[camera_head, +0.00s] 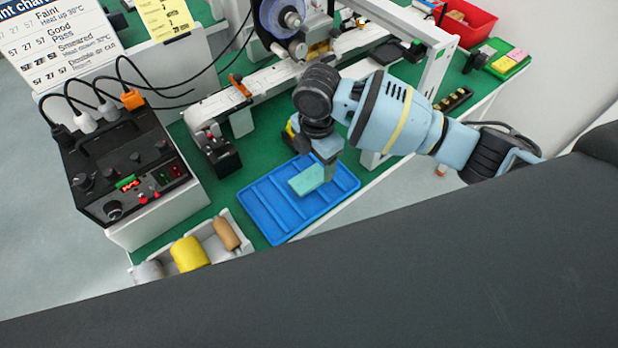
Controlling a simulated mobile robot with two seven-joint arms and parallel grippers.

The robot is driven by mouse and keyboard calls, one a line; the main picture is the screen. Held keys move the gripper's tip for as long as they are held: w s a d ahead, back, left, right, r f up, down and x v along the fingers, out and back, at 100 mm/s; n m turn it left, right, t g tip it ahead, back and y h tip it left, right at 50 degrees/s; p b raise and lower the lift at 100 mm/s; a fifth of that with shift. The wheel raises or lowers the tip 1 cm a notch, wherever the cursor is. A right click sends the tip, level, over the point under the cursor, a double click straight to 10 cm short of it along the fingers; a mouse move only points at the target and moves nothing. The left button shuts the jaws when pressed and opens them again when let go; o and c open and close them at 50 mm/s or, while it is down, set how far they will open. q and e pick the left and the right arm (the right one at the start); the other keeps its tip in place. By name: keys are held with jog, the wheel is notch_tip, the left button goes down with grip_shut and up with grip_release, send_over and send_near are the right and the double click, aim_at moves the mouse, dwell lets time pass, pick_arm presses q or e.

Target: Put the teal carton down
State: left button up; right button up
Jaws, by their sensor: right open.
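The teal carton (307,180) is a small light-green box. It lies in the blue slotted tray (269,224), near the tray's middle, at a slant to the slots. My right gripper (329,170) is just above the tray at the carton's right end. It is open; its fingers are small here, and whether they touch the carton cannot be told. My right arm comes in from the right and hides part of the tray's back edge. My left gripper is not in view.
A black control box (128,165) with cables stands at the left. A white bin (222,250) with rollers is at the front left. A white conveyor (270,88) runs behind the tray. A red bin (468,20) is at the back right. My dark body fills the foreground.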

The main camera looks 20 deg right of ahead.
aim_at(313, 176)
jog(key=shift+w+a+f, duration=0.1)
jog(key=shift+a+f, duration=0.05)
jog(key=shift+f, duration=1.2)
jog(key=shift+w+a+f, duration=0.1)
jog(key=shift+f, duration=1.2)
jog(key=shift+c, duration=0.3)
jog(key=c, duration=1.1)
jog(key=shift+o, duration=0.2)
jog(key=shift+r, duration=0.2)
